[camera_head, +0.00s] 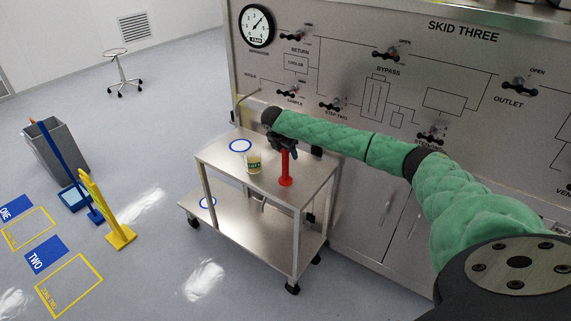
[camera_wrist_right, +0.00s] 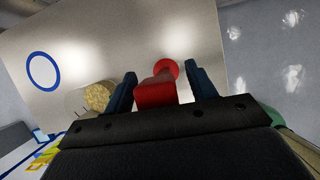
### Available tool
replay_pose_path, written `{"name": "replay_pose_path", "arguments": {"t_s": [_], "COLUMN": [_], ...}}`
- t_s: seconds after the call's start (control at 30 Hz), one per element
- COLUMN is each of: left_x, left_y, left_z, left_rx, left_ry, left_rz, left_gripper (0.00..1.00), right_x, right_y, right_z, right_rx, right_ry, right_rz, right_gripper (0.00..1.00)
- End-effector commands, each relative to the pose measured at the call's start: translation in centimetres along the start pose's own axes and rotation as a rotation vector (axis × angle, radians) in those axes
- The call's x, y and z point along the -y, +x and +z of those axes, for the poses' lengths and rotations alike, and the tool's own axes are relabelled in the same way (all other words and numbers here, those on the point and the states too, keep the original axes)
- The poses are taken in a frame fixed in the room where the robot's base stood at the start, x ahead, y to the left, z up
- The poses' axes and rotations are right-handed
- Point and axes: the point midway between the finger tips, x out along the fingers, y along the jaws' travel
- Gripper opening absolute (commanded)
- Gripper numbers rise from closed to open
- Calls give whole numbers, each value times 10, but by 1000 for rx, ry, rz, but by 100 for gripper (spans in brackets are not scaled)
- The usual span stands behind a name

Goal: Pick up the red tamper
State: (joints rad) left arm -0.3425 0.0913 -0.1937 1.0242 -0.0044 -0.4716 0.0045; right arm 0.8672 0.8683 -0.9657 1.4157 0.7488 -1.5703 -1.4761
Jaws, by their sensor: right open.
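The red tamper (camera_head: 285,168) stands upright on the top shelf of the steel cart, near its right side. In the right wrist view the red tamper (camera_wrist_right: 157,90) lies between the two dark fingers, with its round base beyond them. My right gripper (camera_head: 284,146) is at the upper part of the tamper. In the wrist view the right gripper (camera_wrist_right: 160,88) is open, one finger on each side of the tamper, with a gap visible by the right finger. My left gripper is not in view.
A jar (camera_head: 254,162) with grainy contents stands left of the tamper, close to the left finger in the wrist view (camera_wrist_right: 98,97). A blue ring (camera_head: 240,146) marks the steel cart (camera_head: 262,192). The panel (camera_head: 350,90) rises behind.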

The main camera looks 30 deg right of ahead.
Motion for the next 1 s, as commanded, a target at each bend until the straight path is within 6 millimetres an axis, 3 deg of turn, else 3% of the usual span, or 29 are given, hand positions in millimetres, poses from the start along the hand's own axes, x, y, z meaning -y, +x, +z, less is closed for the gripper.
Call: {"name": "replay_pose_path", "arguments": {"t_s": [0.13, 0.4, 0.9, 1.0], "left_x": [0, 0, 1, -4], "left_y": [0, 0, 3, -4], "left_z": [0, -1, -1, -10], "left_rx": [0, 0, 4, 2], "left_ry": [0, -1, -1, -2], "left_rz": [0, 0, 0, 4], "left_gripper": [36, 36, 36, 36], "right_x": [0, 0, -1, -1], "right_y": [0, 0, -5, -12], "right_z": [0, 0, 2, 6], "right_rx": [0, 0, 1, 1], "right_ry": [0, 0, 1, 1], "right_rz": [0, 0, 2, 4], "right_gripper": [54, 1, 0, 0]}}
